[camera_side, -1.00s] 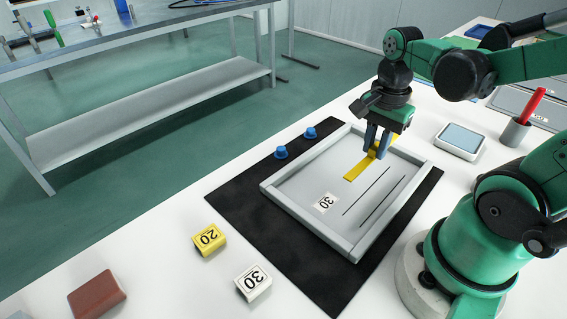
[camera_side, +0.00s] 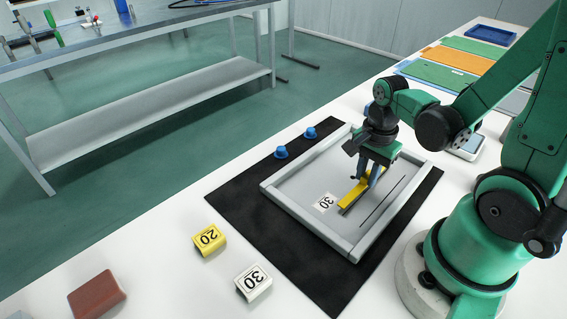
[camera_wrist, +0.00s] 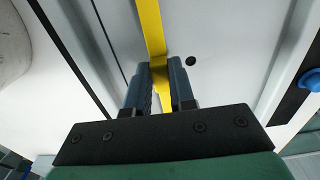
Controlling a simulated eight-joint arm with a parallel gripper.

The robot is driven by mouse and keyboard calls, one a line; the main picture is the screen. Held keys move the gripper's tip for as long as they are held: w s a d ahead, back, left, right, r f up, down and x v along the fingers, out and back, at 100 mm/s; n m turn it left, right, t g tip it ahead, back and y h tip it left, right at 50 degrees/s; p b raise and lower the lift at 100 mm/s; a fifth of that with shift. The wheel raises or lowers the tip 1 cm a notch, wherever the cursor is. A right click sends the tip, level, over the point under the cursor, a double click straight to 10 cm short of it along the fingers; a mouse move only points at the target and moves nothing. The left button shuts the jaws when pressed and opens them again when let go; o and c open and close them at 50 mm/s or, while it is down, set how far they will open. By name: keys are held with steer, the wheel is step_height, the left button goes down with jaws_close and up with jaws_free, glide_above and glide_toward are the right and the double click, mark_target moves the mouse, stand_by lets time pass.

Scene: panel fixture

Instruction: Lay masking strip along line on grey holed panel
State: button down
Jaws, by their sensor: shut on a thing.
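The grey panel (camera_side: 290,178) is a raised-edge tray on a black mat. My gripper (camera_side: 367,183) is over its middle, shut on the yellow masking strip (camera_side: 350,196). I cannot tell whether the strip touches the panel. In the wrist view the strip (camera_wrist: 150,28) passes between my fingers (camera_wrist: 160,88), beside a dark hole (camera_wrist: 190,61).
A "30" label (camera_side: 325,202) lies on the panel next to the strip's near end. Two blue knobs (camera_side: 281,153) stand on the mat (camera_side: 245,197) at left. A yellow "20" block (camera_side: 209,239), a white "30" block (camera_side: 253,283) and a brown block (camera_side: 97,295) sit on the white table in front.

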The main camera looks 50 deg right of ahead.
mark_target(366, 176)
steer(key=c, duration=0.7)
jaws_free()
steer(key=shift+o, duration=0.2)
steer(key=shift+r, duration=0.1)
steer(key=shift+r, duration=2.7)
steer(key=w+a+r+n+t, duration=0.6)
steer(key=a+n+t, duration=0.1)
steer(key=n, duration=1.1)
steer(key=shift+w+a, duration=0.15)
steer(key=shift+a, duration=0.35)
